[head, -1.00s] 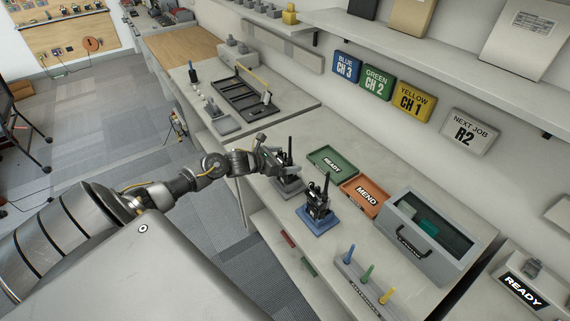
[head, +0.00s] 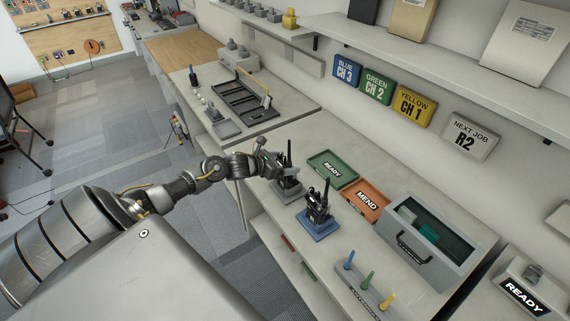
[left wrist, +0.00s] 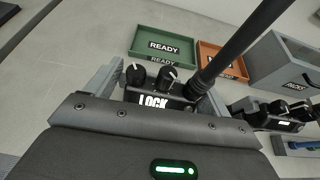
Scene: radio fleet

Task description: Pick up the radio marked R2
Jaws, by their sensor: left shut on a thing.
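A black radio (head: 285,160) with an upright antenna stands at a grey base (head: 287,188) on the bench. My left gripper (head: 275,165) is shut on this radio, with one finger on each side of its body. My right gripper is not in view.
A green READY tray (head: 333,168) and an orange MEND tray (head: 365,197) lie behind the radios. A grey box (head: 405,247) stands to their right. A NEXT JOB R2 sign (head: 468,136) hangs on the wall. Coloured pegs (head: 368,275) stand near the front edge.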

